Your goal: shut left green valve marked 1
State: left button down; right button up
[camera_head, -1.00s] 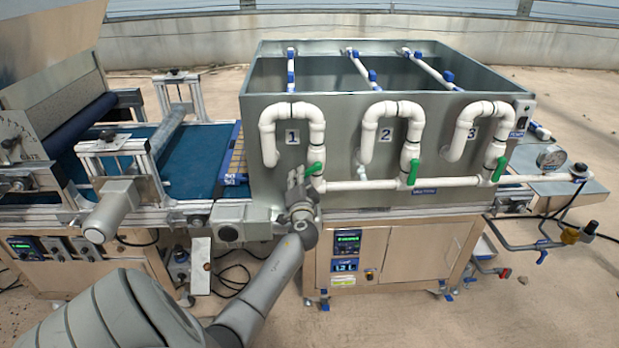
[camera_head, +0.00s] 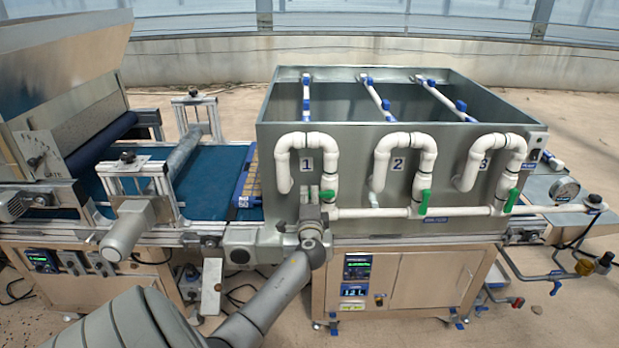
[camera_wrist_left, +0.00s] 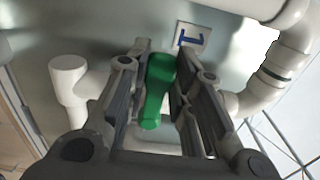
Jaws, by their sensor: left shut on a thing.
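The green valve handle marked 1 (camera_wrist_left: 156,92) stands between the two fingers of my left gripper (camera_wrist_left: 162,85) in the left wrist view, below the plate with the number 1 (camera_wrist_left: 190,38). My left gripper is shut on this handle. In the head view my left gripper (camera_head: 318,196) is at the lower end of the first white pipe loop (camera_head: 283,165), under the number 1 plate (camera_head: 307,165). There the gripper hides most of the handle. My right gripper is in neither view.
The other green handles, at loop 2 (camera_head: 425,201) and loop 3 (camera_head: 512,200), hang to the right on the grey tank (camera_head: 350,150). A white horizontal pipe (camera_head: 375,213) runs along its front. A conveyor with a blue belt (camera_head: 215,185) is to the left.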

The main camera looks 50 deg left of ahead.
pick_arm(q)
jog(key=shift+r, duration=0.25)
jog(key=c, duration=1.4)
grip_release()
jog(key=shift+o, duration=0.7)
jog(key=shift+f, duration=0.15)
jog(key=v, duration=1.2)
jog(key=shift+w, duration=0.1)
